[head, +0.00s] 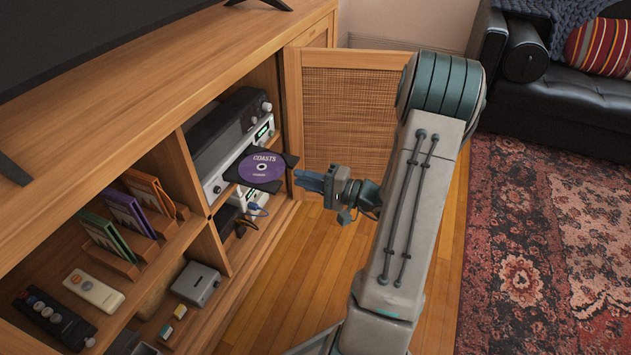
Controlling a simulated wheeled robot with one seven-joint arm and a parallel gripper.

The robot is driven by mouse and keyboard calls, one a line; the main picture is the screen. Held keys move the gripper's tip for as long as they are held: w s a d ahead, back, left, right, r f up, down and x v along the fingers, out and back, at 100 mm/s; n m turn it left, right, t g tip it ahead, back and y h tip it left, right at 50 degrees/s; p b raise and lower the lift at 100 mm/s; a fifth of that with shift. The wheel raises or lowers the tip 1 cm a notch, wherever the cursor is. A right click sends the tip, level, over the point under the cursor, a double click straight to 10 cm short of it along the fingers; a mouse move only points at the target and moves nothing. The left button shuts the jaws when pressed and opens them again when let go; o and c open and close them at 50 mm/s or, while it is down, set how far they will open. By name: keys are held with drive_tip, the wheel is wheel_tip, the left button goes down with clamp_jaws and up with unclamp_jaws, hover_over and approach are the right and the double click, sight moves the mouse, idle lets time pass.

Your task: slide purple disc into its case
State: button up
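The purple disc (261,167), with the word "COASTS" on its label, lies flat on the black pulled-out tray (287,161) of a silver player. Several slim cases stand tilted in wooden slots on the shelf to the left: a green-edged one (106,236) in front, and others with purple and orange colouring (126,211) behind it. I cannot tell which belongs to the disc. My gripper (305,181) is just right of the tray, its blue-grey fingers pointing left towards the disc. It appears apart from the disc; the gap between its fingers is not clear.
The wooden cabinet (150,75) has an open woven-panel door (347,118) behind my arm. Remotes (93,290) and a small grey box (196,283) sit on lower shelves. Wood floor (300,270) is clear in front. A patterned rug (550,220) and black sofa (565,105) lie right.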

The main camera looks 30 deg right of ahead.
sight(262, 167)
drive_tip(key=shift+b+x, duration=0.65)
drive_tip(key=shift+x, duration=1.9)
clamp_jaws()
drive_tip(key=shift+r, duration=0.1)
drive_tip(key=shift+r+p, duration=0.65)
drive_tip(key=shift+r, duration=0.75)
